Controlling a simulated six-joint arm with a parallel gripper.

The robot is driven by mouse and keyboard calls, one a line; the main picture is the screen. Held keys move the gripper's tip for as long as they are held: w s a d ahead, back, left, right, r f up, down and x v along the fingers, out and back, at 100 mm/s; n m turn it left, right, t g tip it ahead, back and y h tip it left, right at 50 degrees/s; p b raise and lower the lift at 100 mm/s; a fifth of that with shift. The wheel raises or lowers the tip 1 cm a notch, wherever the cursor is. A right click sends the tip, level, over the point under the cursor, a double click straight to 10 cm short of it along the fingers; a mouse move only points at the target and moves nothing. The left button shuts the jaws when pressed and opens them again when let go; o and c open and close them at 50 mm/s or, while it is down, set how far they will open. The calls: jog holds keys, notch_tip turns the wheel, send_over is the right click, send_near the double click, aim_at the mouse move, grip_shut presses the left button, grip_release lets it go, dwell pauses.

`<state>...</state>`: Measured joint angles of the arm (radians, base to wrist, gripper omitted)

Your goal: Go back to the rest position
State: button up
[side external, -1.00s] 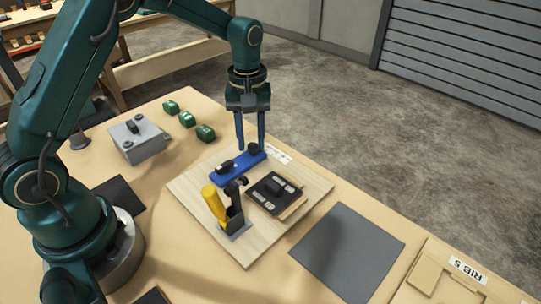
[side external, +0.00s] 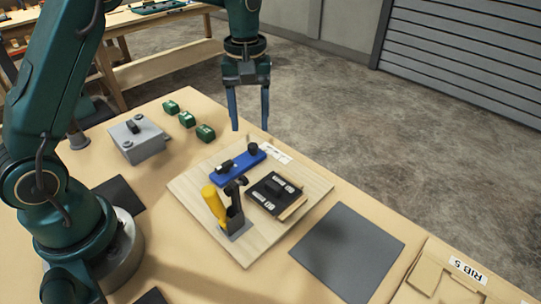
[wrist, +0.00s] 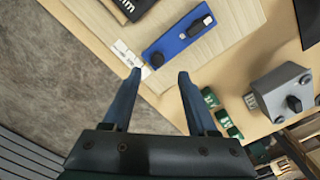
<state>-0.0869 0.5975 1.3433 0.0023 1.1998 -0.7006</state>
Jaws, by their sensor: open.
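My gripper (side external: 249,128) is open and empty, pointing down in the air above the far edge of the wooden board (side external: 312,185). In the wrist view its two blue fingers (wrist: 160,73) are spread apart with nothing between them. The blue plate (side external: 235,168) with a black knob and a black switch lies on the board below, apart from the fingers. It also shows in the wrist view (wrist: 178,42).
On the board stand a yellow-handled clamp (side external: 215,200) and a black panel (side external: 262,200). A grey box (side external: 140,140) and several green blocks (side external: 187,119) sit at the left. A grey mat (side external: 347,250) lies bare at the right.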

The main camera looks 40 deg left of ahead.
notch_tip(320, 180, up, 3)
jog(key=shift+w+d+r+t, duration=0.1)
jog(key=shift+d+t, duration=0.05)
jog(key=shift+t, duration=0.35)
jog(key=s+d+r+m+t, duration=0.2)
jog(key=s+r+t, duration=0.1)
jog(key=s+r, duration=0.5)
jog(key=s+f+m+t, duration=0.1)
jog(key=s+f+m, duration=0.3)
jog(key=s+m, duration=0.3)
jog(key=s, duration=0.3)
jog(key=shift+d+t, duration=0.3)
